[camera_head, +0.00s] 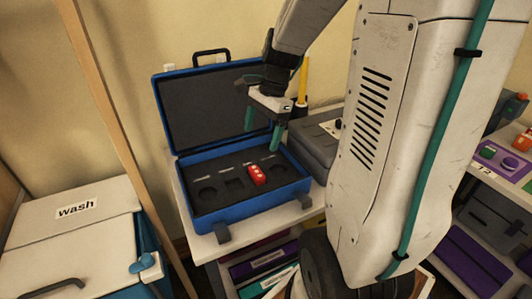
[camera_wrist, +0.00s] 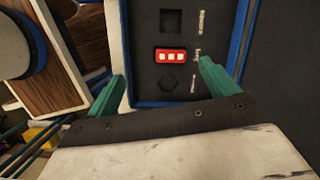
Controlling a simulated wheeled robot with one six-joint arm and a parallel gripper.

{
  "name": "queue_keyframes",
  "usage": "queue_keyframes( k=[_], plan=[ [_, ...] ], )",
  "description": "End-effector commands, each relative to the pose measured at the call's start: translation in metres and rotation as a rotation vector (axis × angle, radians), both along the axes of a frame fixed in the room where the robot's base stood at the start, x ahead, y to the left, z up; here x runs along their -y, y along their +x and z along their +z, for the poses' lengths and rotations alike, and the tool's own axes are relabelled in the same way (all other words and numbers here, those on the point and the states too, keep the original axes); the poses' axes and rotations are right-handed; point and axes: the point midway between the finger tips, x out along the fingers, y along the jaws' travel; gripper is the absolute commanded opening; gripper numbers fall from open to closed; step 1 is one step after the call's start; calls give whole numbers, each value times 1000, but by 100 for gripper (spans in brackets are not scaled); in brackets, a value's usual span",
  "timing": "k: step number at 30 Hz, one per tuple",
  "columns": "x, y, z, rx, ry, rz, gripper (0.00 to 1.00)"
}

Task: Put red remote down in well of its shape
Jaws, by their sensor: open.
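The red remote (camera_head: 256,175), with pale buttons, lies in the dark foam of the open blue case (camera_head: 240,213). In the wrist view the remote (camera_wrist: 170,55) lies lengthwise between a square well (camera_wrist: 178,22) and a hexagonal well (camera_wrist: 172,86). It lines up with the row and covers its own spot; how deep it sits I cannot tell. A round well (camera_head: 207,193) is at the left of the row. My gripper (camera_head: 262,130) is open and empty above the case, its teal fingers apart from the remote. It also shows in the wrist view (camera_wrist: 162,72).
The raised case lid (camera_head: 205,105) stands behind my gripper. A grey case (camera_head: 315,140) and a yellow upright stick (camera_head: 303,78) are close on the right. A wooden post (camera_head: 115,110) and a bin marked "wash" (camera_head: 70,235) are on the left.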

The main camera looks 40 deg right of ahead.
Motion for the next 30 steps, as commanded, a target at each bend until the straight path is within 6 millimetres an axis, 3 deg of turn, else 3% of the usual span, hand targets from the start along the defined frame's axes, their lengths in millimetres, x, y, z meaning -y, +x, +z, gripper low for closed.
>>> queue_keyframes(
  k=[1,6,12,19,30],
  plan=[
    [-20,-8,15,30,-28,118,86],
    [-82,-55,53,118,-130,606,86],
    [-128,-119,75,198,-248,1146,86],
    [-144,-165,79,239,-330,1518,86],
    [-143,-173,78,242,-345,1587,86]
  ],
)
